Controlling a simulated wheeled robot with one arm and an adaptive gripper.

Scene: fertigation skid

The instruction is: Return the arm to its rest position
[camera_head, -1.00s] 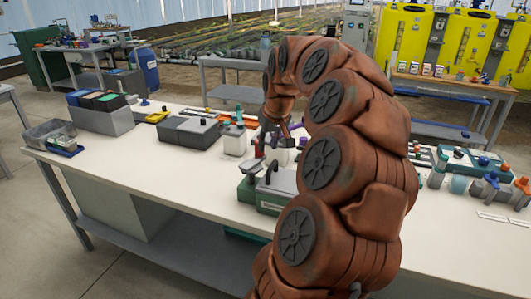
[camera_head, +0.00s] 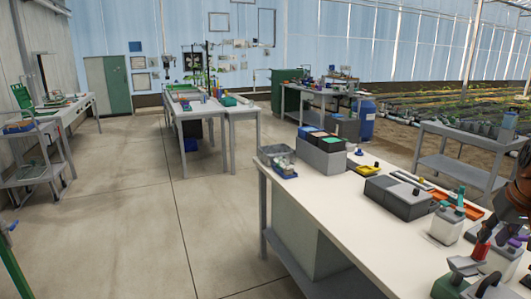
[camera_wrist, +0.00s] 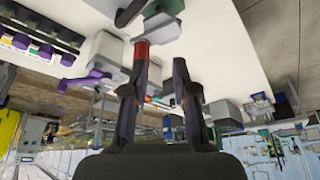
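My gripper shows in the wrist view (camera_wrist: 160,75) with its two dark fingers apart and nothing held between them. The left fingertip overlaps a red upright part (camera_wrist: 141,50) of a bench device in that view; I cannot tell whether they touch. In the head view my brown arm (camera_head: 520,205) is only partly seen at the right edge, with the gripper low over the white bench (camera_head: 350,215). The red part (camera_head: 481,250) stands close to the gripper there. Most of the arm is outside the head view.
On the bench are a grey box (camera_head: 398,197), a bin block with coloured lids (camera_head: 320,155), a clear tray (camera_head: 277,153) and a white bottle (camera_head: 447,225) near the arm. Open floor (camera_head: 150,220) lies left. Another bench (camera_head: 205,105) stands farther back.

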